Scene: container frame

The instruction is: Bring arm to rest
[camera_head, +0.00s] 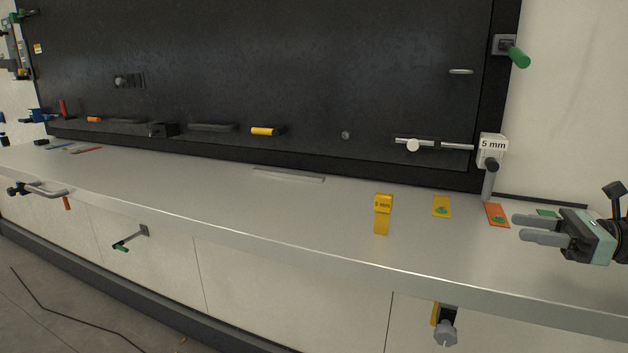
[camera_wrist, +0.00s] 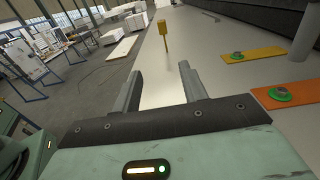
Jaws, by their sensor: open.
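My gripper (camera_head: 528,229) is at the right edge of the head view, above the right end of the grey counter (camera_head: 310,215). Its two fingers point left and stand apart with nothing between them. In the wrist view the open fingers of my gripper (camera_wrist: 160,85) frame bare counter. A yellow "5 mm" piece (camera_head: 383,204) stands upright on the counter, apart from my gripper and to its left. It also shows beyond the fingertips in the wrist view (camera_wrist: 163,32).
A yellow plate (camera_head: 441,206) and an orange plate (camera_head: 498,216), each with a green piece, lie near my fingers. A white "5 mm" block (camera_head: 492,146) is on a grey post behind them. The black panel (camera_head: 290,70) rises behind the counter. Knobs and handles stick out from the counter front.

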